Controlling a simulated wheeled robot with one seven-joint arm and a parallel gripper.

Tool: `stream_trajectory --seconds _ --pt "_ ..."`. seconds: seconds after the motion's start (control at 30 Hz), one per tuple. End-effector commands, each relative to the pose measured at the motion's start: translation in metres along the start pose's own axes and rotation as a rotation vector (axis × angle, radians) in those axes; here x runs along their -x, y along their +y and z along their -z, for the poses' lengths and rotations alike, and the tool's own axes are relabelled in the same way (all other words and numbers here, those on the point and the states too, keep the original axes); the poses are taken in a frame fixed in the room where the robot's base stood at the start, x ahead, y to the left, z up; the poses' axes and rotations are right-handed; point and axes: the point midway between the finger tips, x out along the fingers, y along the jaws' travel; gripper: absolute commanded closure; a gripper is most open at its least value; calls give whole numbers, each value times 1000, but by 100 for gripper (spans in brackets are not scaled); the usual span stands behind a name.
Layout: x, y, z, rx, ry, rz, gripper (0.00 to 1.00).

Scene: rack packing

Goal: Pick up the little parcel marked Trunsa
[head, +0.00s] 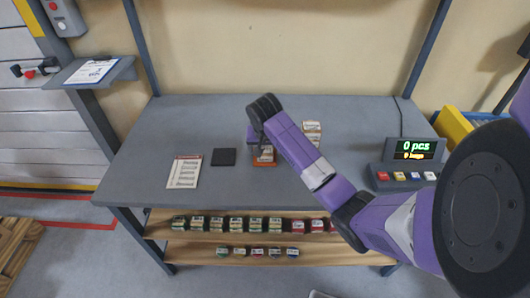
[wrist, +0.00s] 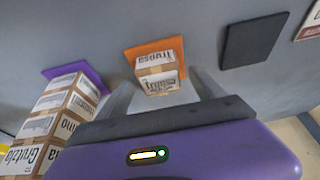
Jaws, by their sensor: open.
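The little Trunsa parcel (wrist: 158,73) is a brown box with white printed labels, standing on an orange mat (wrist: 133,54) in the wrist view. In the head view it shows (head: 266,153) partly behind my arm, on the orange mat (head: 263,163). My gripper (wrist: 163,92) is open. In the wrist view its two grey fingers reach toward the parcel, one on each side of its near part. I cannot tell whether either finger touches it. In the head view my purple hand (head: 253,138) is right at the parcel, and the fingertips are hidden.
A black mat (head: 223,157) and printed list (head: 185,171) lie left. A counter display (head: 411,150) stands right. Shelves below hold several small items.

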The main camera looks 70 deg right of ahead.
Motion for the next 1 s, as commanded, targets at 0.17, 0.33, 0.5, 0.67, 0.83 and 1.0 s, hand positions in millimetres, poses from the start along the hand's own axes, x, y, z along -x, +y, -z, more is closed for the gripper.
stream_trajectory --seconds 0.17,0.33,0.5,0.67,0.83,1.0 --pt "-13 0 0 1 0 0 22" --pt "-14 0 0 1 1 0 22" --pt "-14 0 0 1 1 1 47" --pt "-13 0 1 1 2 1 79" --pt "-13 0 1 1 2 1 90" --pt "-12 0 2 1 3 1 90"
